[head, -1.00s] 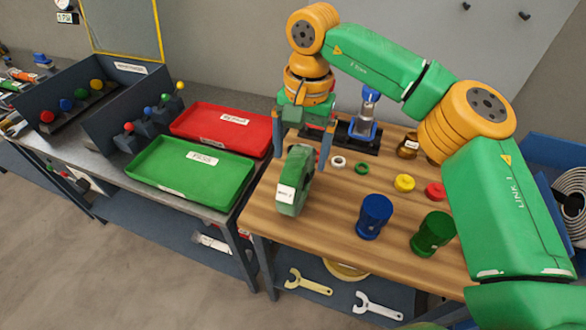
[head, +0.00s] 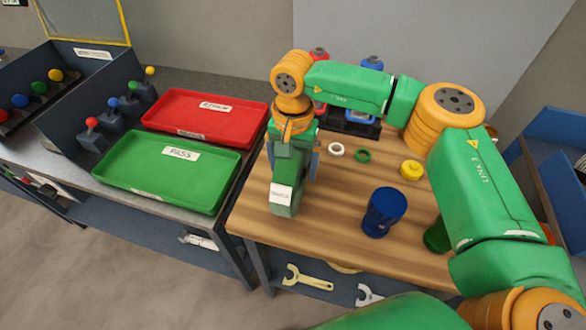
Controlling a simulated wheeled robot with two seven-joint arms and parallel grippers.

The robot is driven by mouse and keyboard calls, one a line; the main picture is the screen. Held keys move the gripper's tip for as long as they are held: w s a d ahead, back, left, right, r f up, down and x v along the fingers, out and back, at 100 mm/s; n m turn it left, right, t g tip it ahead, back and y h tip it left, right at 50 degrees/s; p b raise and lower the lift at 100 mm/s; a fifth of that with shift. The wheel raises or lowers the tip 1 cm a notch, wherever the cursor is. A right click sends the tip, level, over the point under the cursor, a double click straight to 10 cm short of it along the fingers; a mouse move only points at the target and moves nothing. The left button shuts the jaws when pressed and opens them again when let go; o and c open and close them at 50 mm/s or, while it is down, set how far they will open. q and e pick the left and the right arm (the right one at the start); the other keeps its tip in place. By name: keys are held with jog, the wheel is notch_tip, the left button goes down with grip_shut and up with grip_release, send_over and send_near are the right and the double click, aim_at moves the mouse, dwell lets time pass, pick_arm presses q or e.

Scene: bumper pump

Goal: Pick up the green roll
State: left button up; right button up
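My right gripper (head: 292,165), on the green and orange arm that comes in from the right, is low over the roll's upper part. One blue-grey finger shows just right of the roll; the other finger is mostly hidden. The fingers look spread around the roll, and firm contact does not show. My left gripper is not in view.
A blue cup (head: 384,212) stands right of the roll, with a green cup (head: 437,238) partly behind my arm. Small rings and a yellow piece (head: 411,170) lie further back. Green (head: 165,172) and red (head: 207,117) trays are on the left bench.

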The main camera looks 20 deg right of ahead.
grip_shut()
jog(key=shift+w+r, duration=0.1)
dwell(0.4)
